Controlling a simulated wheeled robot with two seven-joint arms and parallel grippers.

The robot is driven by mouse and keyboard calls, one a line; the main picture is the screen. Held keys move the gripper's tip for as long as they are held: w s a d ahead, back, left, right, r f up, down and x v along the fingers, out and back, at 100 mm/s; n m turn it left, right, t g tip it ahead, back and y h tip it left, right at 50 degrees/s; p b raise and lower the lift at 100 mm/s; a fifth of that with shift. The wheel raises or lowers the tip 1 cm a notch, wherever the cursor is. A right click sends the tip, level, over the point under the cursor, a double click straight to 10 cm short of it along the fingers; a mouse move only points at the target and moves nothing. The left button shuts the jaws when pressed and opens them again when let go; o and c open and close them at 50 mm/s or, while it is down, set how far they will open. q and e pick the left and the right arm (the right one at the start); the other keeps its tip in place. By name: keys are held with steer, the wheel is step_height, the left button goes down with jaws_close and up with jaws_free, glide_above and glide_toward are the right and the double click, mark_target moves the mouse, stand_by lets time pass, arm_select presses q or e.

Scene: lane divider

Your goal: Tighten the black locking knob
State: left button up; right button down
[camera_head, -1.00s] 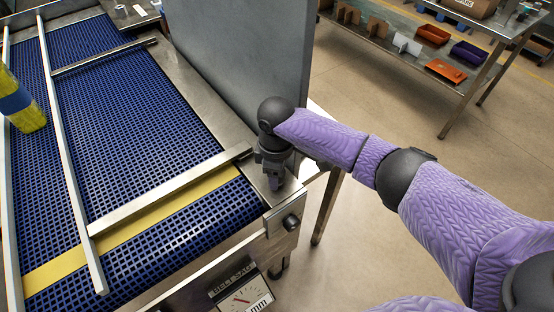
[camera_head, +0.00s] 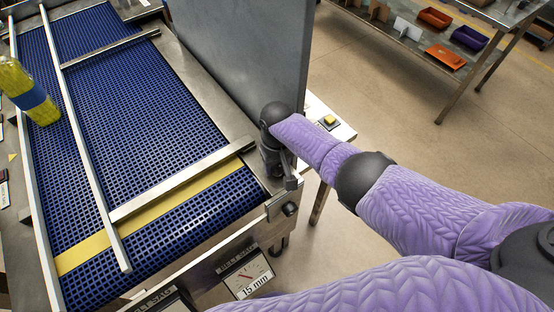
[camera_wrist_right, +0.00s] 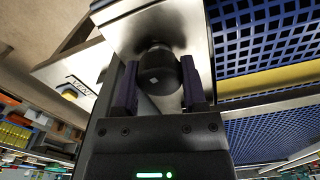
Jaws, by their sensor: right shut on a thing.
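The black locking knob (camera_wrist_right: 160,72) shows in the right wrist view, standing on a bare metal plate between two dark fingers. It has a small pale square mark on its face. My right gripper (camera_wrist_right: 158,88) is shut on it. In the head view my right gripper (camera_head: 275,172) points down at the near right corner of the conveyor frame, beside the tall grey panel, and hides the knob there. My left gripper is not in view.
A blue mesh belt (camera_head: 140,100) with metal rails and a yellow stripe fills the left. A yellow and blue cylinder (camera_head: 28,92) is by the left rail. A grey panel (camera_head: 245,55) stands behind my gripper. A belt sag gauge (camera_head: 245,277) is in front.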

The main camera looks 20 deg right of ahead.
steer(key=shift+w+r+m, duration=0.15)
steer(key=shift+m, duration=0.45)
steer(key=shift+m+p, duration=0.35)
steer(key=shift+m, duration=0.15)
steer(key=shift+c, duration=2.2)
jaws_free()
steer(key=o, duration=0.3)
step_height(320, 180, up, 9)
steer(key=p, duration=0.5)
steer(key=shift+r, duration=0.4)
